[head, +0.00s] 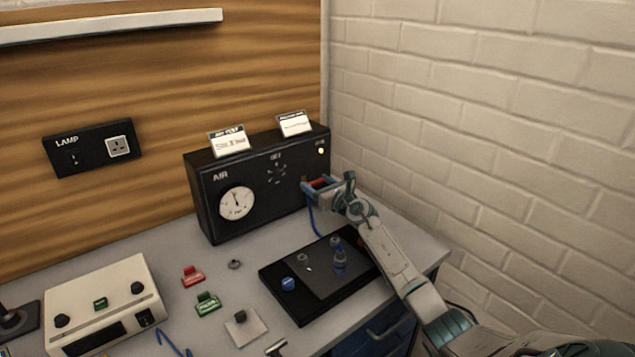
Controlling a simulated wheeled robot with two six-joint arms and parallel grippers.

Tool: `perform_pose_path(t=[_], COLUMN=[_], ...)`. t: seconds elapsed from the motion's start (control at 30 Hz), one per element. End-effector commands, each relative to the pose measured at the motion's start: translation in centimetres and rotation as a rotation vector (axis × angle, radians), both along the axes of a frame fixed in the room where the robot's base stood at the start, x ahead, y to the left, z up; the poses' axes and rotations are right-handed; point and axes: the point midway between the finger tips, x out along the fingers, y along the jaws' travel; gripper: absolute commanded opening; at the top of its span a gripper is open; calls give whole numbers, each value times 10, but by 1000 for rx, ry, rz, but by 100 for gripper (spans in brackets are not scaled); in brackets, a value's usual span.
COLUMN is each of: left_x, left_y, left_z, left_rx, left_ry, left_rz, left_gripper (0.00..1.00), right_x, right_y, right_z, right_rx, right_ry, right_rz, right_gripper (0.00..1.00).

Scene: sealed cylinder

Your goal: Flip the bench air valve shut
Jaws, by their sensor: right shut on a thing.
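The black AIR panel (262,205) stands on the bench against the wooden wall, with a round white gauge (237,203) on its face. A small red handle (319,183), which looks like the air valve's lever, shows at the panel's right end. My right gripper (311,189) reaches in from the right and is shut on this red handle. The fingers hide much of the handle and its mount, so I cannot tell its exact angle. A blue hose (314,221) hangs below the gripper to the bench. My left gripper is not in view.
A black tray (304,311) with small blue-topped parts lies in front, close under my right arm. Red and green blocks, a metal ring and a cream control box (104,300) stand further left. The brick wall (480,120) bounds the right side.

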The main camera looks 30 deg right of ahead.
Motion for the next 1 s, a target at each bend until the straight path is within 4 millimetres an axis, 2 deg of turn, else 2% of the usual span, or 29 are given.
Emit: perform_pose_path(t=[0.1, 0.13, 0.23, 0.5, 0.63, 0.77, 1.0], left_x=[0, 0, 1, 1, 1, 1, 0], left_y=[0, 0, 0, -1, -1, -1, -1], left_z=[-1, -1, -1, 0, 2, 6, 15], left_rx=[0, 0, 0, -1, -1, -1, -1], left_ry=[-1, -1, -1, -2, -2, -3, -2], left_rz=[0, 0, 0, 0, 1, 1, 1], left_gripper=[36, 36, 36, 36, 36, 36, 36], right_x=[0, 0, 0, 0, -7, -24, -68], right_y=[1, 1, 1, 0, -1, -2, -6], right_z=[-2, -2, -1, -1, 0, -1, -1], right_rx=[4, 4, 3, 1, -1, -2, -3], right_ry=[2, 2, 1, 0, 1, 3, 4], right_rz=[1, 1, 1, 1, 0, 1, 1], right_gripper=[40, 67, 85, 85, 85, 85, 85])
